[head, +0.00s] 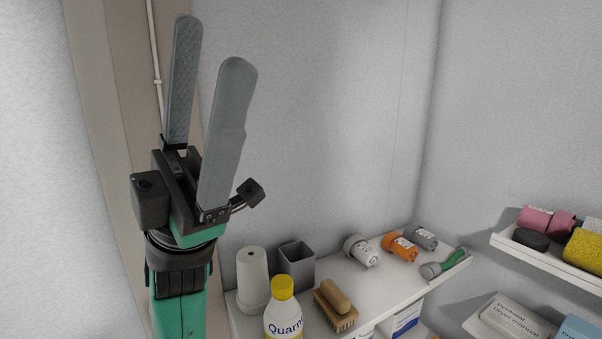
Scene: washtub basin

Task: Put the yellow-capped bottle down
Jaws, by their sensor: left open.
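The yellow-capped bottle (283,318) stands upright at the front of the shelf (374,297), white with a dark label text; its lower part is cut off by the picture's bottom edge. My left gripper (212,42) points upward, above and to the left of the bottle. Its two long grey fingers are spread apart with nothing between them. It is well clear of the bottle. My right gripper does not show.
White, orange and grey canisters (399,246) lie at the back. A second shelf (515,251) holds pink items and a yellow sponge.

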